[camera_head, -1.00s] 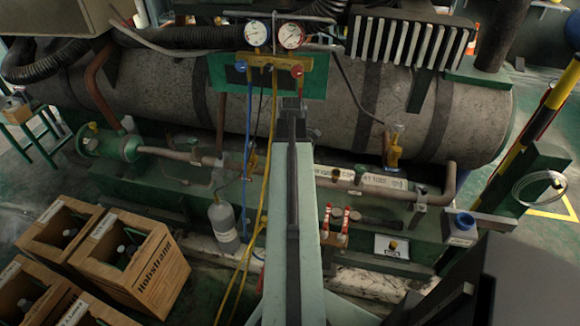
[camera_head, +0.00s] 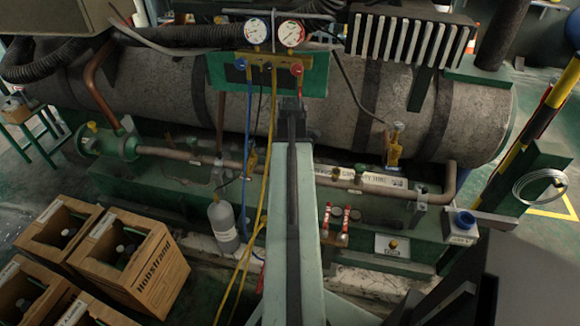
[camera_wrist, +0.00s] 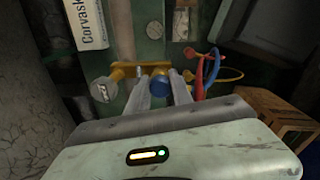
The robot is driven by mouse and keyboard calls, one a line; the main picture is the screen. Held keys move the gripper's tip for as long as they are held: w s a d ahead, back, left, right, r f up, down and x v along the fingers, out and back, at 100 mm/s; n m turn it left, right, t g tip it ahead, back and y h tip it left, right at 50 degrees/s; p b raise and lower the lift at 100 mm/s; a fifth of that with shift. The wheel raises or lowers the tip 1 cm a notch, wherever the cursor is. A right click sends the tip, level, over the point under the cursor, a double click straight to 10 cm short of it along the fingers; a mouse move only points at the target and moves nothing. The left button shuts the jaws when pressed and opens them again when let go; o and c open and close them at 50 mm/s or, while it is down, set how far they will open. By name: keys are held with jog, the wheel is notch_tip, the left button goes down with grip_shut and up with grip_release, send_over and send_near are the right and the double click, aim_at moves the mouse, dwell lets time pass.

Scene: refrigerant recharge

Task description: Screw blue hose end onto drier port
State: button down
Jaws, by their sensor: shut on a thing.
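In the wrist view my gripper (camera_wrist: 160,92) is shut, with a blue rounded part (camera_wrist: 158,84) between its two fingers. I cannot tell whether this is the hose end or a knob. A yellow manifold bar (camera_wrist: 130,69) lies just beyond the fingertips. A blue hose (camera_wrist: 214,70) curves beside a red one to the right. In the head view the blue hose (camera_head: 247,130) hangs from the gauge manifold (camera_head: 270,60). My arm covers the gripper there. I cannot make out the drier port.
A brass valve (camera_head: 394,150) stands right of my arm. A yellow hose (camera_head: 270,150) hangs close to my arm.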

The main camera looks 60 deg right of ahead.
jog(key=shift+f+b, duration=0.65)
jog(key=shift+f, duration=0.05)
